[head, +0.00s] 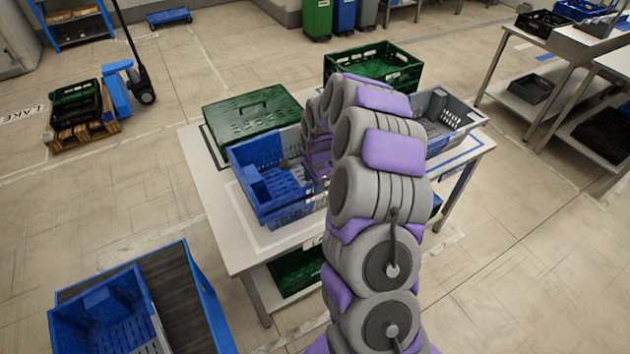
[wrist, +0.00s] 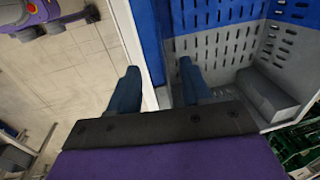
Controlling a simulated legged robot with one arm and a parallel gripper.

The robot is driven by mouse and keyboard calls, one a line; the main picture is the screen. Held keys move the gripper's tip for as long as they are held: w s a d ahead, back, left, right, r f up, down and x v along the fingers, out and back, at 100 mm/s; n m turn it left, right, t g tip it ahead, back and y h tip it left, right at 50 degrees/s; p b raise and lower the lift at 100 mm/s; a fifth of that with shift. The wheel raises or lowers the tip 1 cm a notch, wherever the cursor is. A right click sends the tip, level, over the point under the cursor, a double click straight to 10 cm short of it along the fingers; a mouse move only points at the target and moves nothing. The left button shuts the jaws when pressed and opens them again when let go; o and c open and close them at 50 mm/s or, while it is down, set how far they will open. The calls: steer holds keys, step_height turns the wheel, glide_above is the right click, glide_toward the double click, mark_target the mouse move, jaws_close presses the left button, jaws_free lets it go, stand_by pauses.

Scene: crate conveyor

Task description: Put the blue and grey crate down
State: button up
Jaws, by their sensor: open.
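The blue and grey crate (head: 270,205) is long, with a blue left part and a grey right part (head: 455,115); my arm hides its middle. It appears level on the white table (head: 208,195). In the wrist view, its slotted grey wall (wrist: 222,50) and a grey block inside show. My gripper (wrist: 158,88) is open at the crate's near long side. One dark blue finger is outside the crate and the other is over its inside. My arm largely hides the gripper in the head view.
Side tables (head: 565,50) stand at upper right.

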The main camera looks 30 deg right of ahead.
steer(key=shift+r, duration=0.1)
steer(key=shift+d+r, duration=0.25)
steer(key=shift+r, duration=0.05)
step_height(320, 180, up, 11)
steer(key=s+p, duration=0.2)
steer(key=s+a+r+n, duration=0.5)
steer(key=s+a+r, duration=0.1)
steer(key=s+a, duration=0.2)
steer(key=s+a+r+n+g, duration=0.1)
steer(key=s+n, duration=0.3)
steer(key=s, duration=0.6)
steer(key=s+a+r+n+g, duration=0.1)
steer(key=s+a+n, duration=0.3)
steer(key=s, duration=0.6)
steer(key=s+a+r+n+g, duration=0.1)
steer(key=s+a+r+n, duration=0.1)
steer(key=s, duration=0.7)
steer(key=a+n, duration=0.1)
steer(key=n, duration=0.1)
steer(key=shift+s+a+n, duration=0.25)
steer(key=shift+s+n, duration=0.05)
steer(key=shift+s, duration=0.1)
steer(key=shift+b, duration=0.3)
